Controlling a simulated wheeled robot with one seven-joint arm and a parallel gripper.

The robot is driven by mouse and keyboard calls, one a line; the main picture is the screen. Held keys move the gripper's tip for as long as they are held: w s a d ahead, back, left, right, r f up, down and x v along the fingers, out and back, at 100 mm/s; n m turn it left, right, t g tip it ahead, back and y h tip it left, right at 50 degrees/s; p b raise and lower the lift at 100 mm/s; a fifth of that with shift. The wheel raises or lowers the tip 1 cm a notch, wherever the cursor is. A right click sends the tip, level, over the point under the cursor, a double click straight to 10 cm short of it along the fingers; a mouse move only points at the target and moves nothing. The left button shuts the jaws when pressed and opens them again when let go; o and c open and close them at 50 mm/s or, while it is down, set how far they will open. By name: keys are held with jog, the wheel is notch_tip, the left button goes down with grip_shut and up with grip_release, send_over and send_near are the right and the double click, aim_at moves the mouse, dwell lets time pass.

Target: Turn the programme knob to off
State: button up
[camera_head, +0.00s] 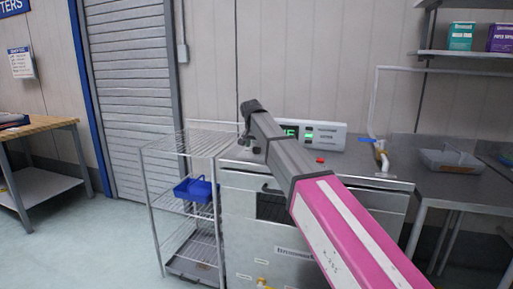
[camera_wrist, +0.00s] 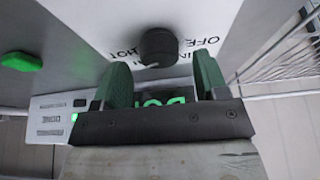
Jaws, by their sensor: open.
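The programme knob (camera_wrist: 158,46) is round and black in the wrist view, on a pale panel with printed words around it, "OFF" and "HOT" among them. A small light mark shows at its lower edge; which word it points to is unclear. My gripper (camera_wrist: 163,75) has two green fingers apart, one on each side below the knob in the picture. The knob seems beyond the fingertips, and nothing is visibly held. In the head view my gripper (camera_head: 246,138) is at the machine's (camera_head: 237,215) upper left; the knob cannot be made out there.
A display box (camera_head: 327,136) with green lettering and a red button (camera_head: 320,160) are on the machine top. A green button (camera_wrist: 20,62) shows in the wrist view. A wire rack (camera_head: 150,205) with a blue basket (camera_head: 195,189) stands close left. A pipe (camera_head: 372,100) rises at right.

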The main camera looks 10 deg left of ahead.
jog(key=shift+x, duration=0.9)
jog(key=c, duration=0.9)
